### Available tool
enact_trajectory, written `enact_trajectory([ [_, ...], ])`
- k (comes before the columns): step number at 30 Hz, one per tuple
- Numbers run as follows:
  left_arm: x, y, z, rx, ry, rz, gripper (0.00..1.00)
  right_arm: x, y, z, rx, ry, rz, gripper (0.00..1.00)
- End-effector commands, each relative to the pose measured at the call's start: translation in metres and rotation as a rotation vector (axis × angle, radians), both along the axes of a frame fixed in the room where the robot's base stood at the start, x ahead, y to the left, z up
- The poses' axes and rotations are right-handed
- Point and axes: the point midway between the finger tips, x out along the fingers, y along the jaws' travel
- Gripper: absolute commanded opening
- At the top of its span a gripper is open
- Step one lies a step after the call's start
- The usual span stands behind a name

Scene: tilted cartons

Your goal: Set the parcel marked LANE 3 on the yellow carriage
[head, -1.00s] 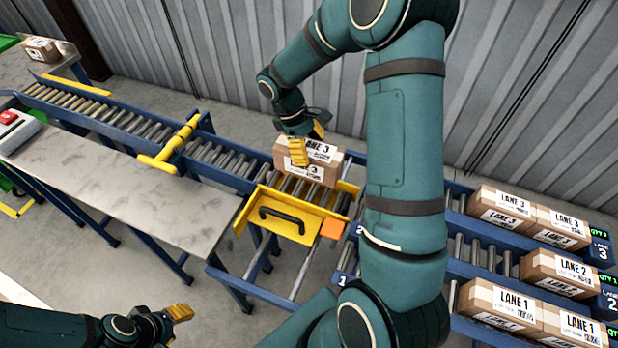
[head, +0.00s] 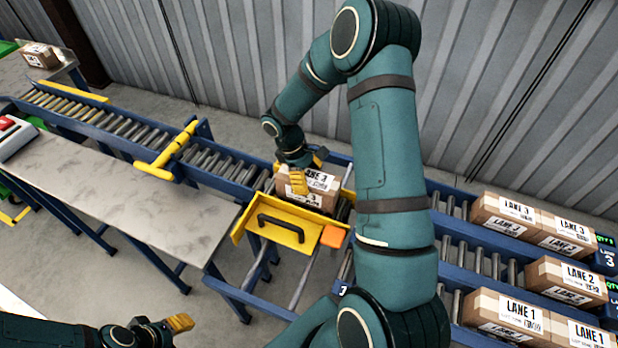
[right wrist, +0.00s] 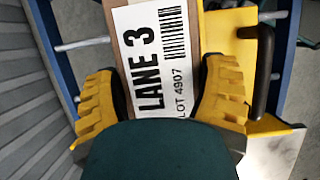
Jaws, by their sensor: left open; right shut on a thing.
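The parcel marked LANE 3 (head: 314,199) is a brown box with white labels, held in my right gripper (head: 303,175). In the right wrist view the yellow fingers lie on both sides of the parcel (right wrist: 151,60), with its LANE 3 label facing the camera. The yellow carriage (head: 275,229) has a black handle on its front plate. The parcel is low over the carriage, behind that plate; I cannot tell whether it touches the carriage bed. The fingers and arm hide part of the parcel. My left gripper (head: 172,330) is open and empty at the bottom left, away from the carriage.
A roller conveyor with a yellow stop bar (head: 172,155) runs to the upper left, beside a bare metal table (head: 130,190). Parcels marked LANE 3 (head: 515,209), LANE 2 (head: 575,270) and LANE 1 (head: 512,308) stand on lanes at right. An orange block (head: 333,236) is at the carriage's front right.

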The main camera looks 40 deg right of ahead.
Motion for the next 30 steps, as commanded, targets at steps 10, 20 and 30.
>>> enact_trajectory([
  [10,-0.001,0.000,-0.003,0.000,0.002,-0.002,0.47,0.001,0.000,-0.003,-0.001,-0.001,-0.001,0.31],
  [20,-0.003,-0.001,-0.009,-0.002,0.007,-0.005,0.47,0.000,0.000,-0.012,-0.001,-0.001,-0.001,0.31],
  [30,-0.003,-0.001,-0.008,-0.002,0.007,-0.005,0.47,0.000,0.000,-0.012,-0.001,-0.001,-0.001,1.00],
])
